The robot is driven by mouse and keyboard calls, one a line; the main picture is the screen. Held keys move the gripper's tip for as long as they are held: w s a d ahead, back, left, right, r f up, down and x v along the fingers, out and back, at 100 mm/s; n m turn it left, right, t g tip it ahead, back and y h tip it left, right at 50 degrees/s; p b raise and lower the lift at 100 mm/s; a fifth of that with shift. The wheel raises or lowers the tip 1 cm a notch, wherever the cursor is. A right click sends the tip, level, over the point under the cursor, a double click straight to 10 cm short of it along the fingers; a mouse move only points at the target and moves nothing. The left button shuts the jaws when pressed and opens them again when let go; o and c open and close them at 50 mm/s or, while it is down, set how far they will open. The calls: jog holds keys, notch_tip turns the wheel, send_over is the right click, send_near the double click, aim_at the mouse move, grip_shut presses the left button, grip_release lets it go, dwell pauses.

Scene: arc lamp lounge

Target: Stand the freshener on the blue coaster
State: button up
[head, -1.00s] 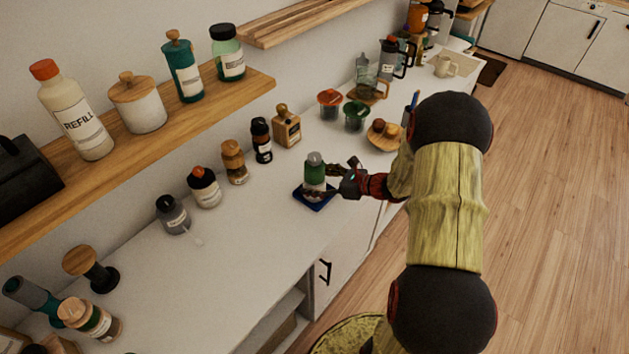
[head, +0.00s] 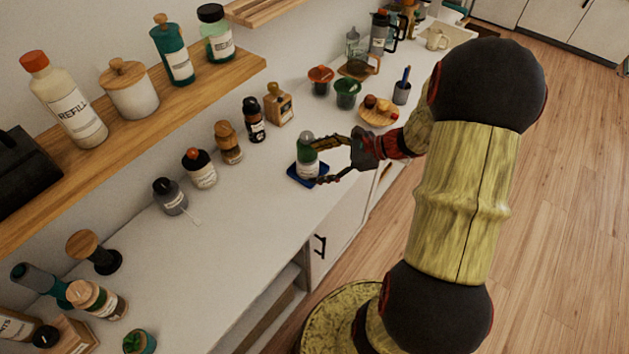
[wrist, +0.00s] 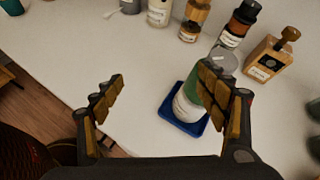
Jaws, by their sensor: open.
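The freshener (head: 307,160) is a small green and white container with a grey cap. It stands upright on the blue coaster (head: 294,174) on the counter. In the wrist view the freshener (wrist: 185,104) and the coaster (wrist: 168,117) appear right of centre, with the right finger covering part of the freshener. My gripper (head: 321,162) is open, its fingers spread at the freshener's right side in the head view. I cannot tell whether a finger touches the freshener.
A wooden-topped block bottle (head: 278,106), a dark bottle (head: 253,120) and a brown jar (head: 228,143) stand along the wall behind. A round wooden board (head: 378,118) is farther along the counter. The counter front left of the coaster is clear.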

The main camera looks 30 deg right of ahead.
jog(key=s+a+r+n+g+h, duration=0.2)
jog(key=s+a+r+n+g, duration=0.1)
jog(key=s+a+r+n, duration=0.3)
jog(key=s+a+r+n+g+h, duration=0.15)
jog(key=s+a+r+n, duration=0.25)
jog(key=a+n, duration=0.4)
jog(key=s+r+n+t+h, duration=0.2)
jog(key=s+r+n+h, duration=0.3)
jog(key=s+r+n, duration=0.3)
jog(key=shift+a+r+n, duration=0.15)
jog(key=shift+n, duration=1.05)
